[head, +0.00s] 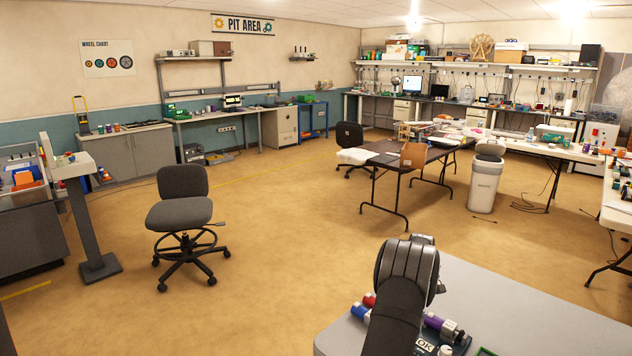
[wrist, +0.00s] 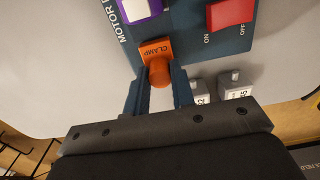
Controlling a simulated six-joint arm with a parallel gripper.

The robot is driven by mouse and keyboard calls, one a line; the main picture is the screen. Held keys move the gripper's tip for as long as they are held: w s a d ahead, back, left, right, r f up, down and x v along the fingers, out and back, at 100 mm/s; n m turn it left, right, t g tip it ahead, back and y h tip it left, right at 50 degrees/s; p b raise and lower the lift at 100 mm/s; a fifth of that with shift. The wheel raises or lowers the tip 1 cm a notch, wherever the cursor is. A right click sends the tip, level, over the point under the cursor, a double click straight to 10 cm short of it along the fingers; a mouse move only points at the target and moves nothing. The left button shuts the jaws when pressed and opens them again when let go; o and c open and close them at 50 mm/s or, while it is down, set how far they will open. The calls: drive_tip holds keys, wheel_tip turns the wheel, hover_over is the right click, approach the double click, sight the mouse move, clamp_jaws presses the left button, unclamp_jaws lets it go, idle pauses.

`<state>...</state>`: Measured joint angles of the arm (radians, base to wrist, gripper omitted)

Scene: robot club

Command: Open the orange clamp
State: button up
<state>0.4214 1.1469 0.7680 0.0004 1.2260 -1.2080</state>
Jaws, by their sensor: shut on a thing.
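In the wrist view the orange clamp (wrist: 155,49) is a block lettered "CLAMP" with a short round orange part pointing toward me. It sits at the edge of a dark blue panel (wrist: 186,38). My gripper (wrist: 159,73) has its two dark fingers on either side of the round part, shut on it. Whether the clamp is open or closed cannot be told. In the head view my arm covers the clamp and my gripper.
Beside the clamp are a red block (wrist: 231,13), a purple-and-white block (wrist: 139,8) and two small grey labelled pieces (wrist: 235,86) near the right finger. The head view shows the grey table (head: 520,315) and, past it, open floor (head: 275,240) with a chair (head: 180,212).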

drive_tip(key=o, duration=0.5)
drive_tip(key=shift+r, duration=0.15)
drive_tip(key=shift+r, duration=2.9)
drive_tip(key=shift+f, duration=0.1)
wheel_tip(320, 180, down, 6)
drive_tip(key=shift+r, duration=0.1)
drive_tip(key=shift+s+d, duration=0.2)
